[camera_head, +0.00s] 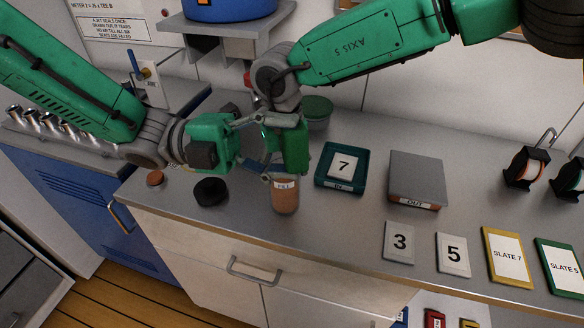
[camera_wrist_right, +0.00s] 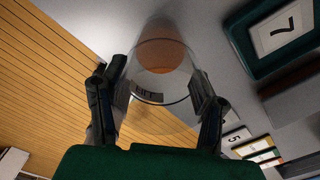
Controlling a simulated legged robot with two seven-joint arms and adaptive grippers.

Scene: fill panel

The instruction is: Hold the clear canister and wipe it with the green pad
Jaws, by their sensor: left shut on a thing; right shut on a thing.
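The clear canister (camera_head: 286,201) has an orange lower part and a small white label. It shows below the green bodies at the middle of the head view; I cannot tell whether its base touches the counter. In the right wrist view the clear canister (camera_wrist_right: 165,80) sits between the dark fingers of my right gripper (camera_wrist_right: 160,98), which is shut on it. My left gripper (camera_head: 262,150) reaches in from the left, shut close beside the canister's upper part. The green pad is hard to tell from the green housings; it appears held in the left fingers, mostly hidden.
A black round piece (camera_head: 211,192) and a small orange-brown disc (camera_head: 155,178) lie left of the canister. A teal tray (camera_head: 328,181) with card 7 and a grey OUT box (camera_head: 417,172) stand right. A green bowl (camera_head: 319,107) is behind. The front counter edge is close.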

